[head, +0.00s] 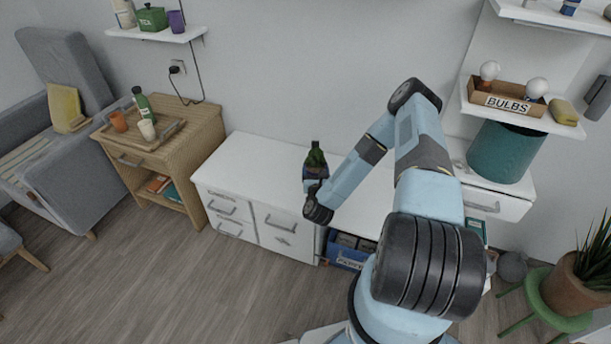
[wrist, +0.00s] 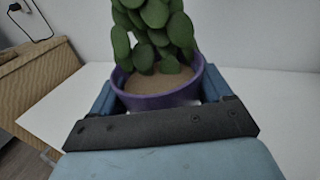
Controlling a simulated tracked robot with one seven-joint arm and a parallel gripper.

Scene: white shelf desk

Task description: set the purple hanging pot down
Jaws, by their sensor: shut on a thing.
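The purple hanging pot (wrist: 158,101) holds brown soil and a plant with thick green leaves (wrist: 152,38). In the wrist view it sits upright between the two fingers of my gripper (wrist: 158,92), which is shut on it. In the head view my gripper (head: 315,174) is over the white desk (head: 255,165), with the green plant (head: 316,155) rising above it. There the pot is mostly hidden by the gripper. I cannot tell whether the pot's base touches the desk top.
The desk top left of my gripper is clear. A wooden side table (head: 190,134) with a tray stands further left. To the right are a teal bin (head: 503,152) and a wall shelf with a bulbs box (head: 507,98). A potted plant (head: 578,285) stands at the lower right.

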